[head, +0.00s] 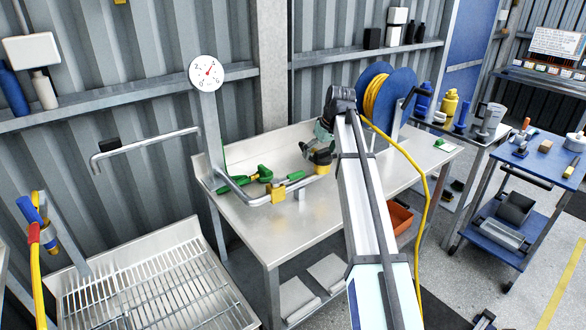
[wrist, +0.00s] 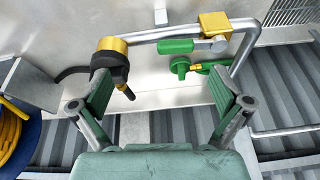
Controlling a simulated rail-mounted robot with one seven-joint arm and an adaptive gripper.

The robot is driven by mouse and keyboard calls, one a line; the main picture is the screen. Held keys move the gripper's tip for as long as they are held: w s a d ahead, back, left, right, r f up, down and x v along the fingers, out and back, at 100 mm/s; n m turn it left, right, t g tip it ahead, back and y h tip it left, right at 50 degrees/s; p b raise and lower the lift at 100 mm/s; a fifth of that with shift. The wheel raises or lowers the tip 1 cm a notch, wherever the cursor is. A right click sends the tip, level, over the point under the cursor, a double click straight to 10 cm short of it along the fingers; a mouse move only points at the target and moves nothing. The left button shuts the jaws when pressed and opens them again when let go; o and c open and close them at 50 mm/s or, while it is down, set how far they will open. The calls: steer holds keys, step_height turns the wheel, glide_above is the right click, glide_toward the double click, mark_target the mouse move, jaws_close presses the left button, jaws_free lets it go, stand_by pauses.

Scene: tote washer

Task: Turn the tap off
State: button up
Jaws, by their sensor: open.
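A bent steel pipe (head: 240,195) runs along the workbench, and it crosses the top of the wrist view (wrist: 170,33). It carries a brass fitting (head: 278,194) with a green lever (wrist: 176,46) beside it. Another brass fitting (wrist: 112,44) with a dark, curved handle (wrist: 124,78) is at the pipe's other end. I cannot tell which handle is the tap's. My gripper (wrist: 165,103) is open, its two green pads wide apart with nothing between them. The dark handle is just beyond the left pad. In the head view my gripper (head: 322,135) is partly hidden by my wrist.
The steel workbench (head: 245,225) has free room at its front. A blue reel with yellow hose (head: 375,95) stands at its back right. A round gauge (head: 206,73) is on a post at the left. A slatted drain sink (head: 165,285) lies front left, and a blue cart (head: 520,235) right.

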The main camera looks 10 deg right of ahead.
glide_toward(297, 174)
steer(key=shift+t, duration=0.3)
steer(key=p+x, duration=0.4)
steer(key=x, duration=0.5)
steer(key=shift+a+f, duration=0.15)
steer(key=shift+c, duration=0.4)
steer(key=c, duration=1.1)
steer(key=shift+s, duration=0.1)
steer(key=c, duration=0.5)
